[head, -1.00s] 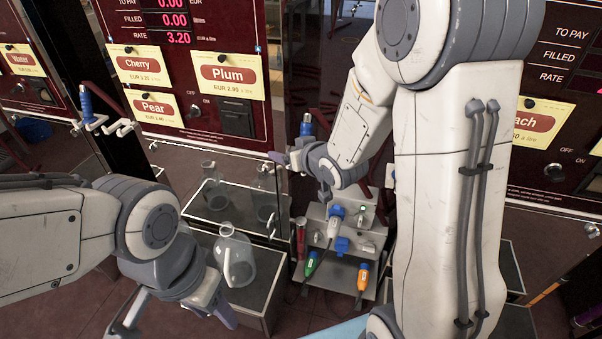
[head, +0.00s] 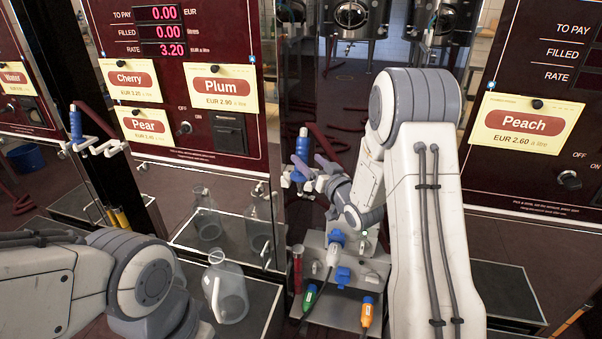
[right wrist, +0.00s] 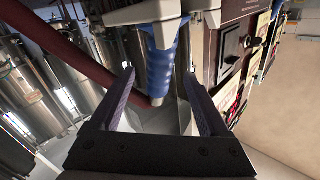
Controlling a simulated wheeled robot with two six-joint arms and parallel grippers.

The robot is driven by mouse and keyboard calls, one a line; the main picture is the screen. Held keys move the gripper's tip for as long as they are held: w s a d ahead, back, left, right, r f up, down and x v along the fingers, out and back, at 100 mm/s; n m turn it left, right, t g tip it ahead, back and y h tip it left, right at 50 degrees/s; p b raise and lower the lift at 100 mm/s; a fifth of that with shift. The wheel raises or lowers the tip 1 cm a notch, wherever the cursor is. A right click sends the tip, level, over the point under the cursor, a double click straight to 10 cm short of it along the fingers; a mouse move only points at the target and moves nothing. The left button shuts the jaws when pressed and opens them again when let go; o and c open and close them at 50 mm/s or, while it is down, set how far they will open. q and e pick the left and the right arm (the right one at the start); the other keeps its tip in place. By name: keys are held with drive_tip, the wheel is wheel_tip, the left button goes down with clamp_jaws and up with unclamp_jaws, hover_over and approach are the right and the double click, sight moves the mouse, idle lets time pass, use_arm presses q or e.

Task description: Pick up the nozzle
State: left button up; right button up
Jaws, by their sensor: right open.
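A nozzle with a blue grip (head: 302,147) hangs upright in a white holder on the side of the red pump, in the middle of the head view. My right gripper (head: 312,167) is open at this nozzle. In the right wrist view the blue grip (right wrist: 161,68) stands between the two open fingers (right wrist: 160,77), with visible gaps at the sides. A second blue nozzle (head: 76,124) hangs on a white holder farther left. My left arm shows at the lower left, but its gripper is out of the picture.
A clear jug (head: 226,290) stands on a grey stand at the lower middle. A grey rack (head: 345,312) holds blue, green and orange-tipped connectors below my right gripper. Pump panels flank both sides, and metal tanks (head: 351,16) stand behind.

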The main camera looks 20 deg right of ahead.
sight(305, 157)
drive_tip(key=w, duration=0.4)
drive_tip(key=shift+a+f, duration=0.15)
drive_tip(key=shift+a, duration=0.15)
clamp_jaws()
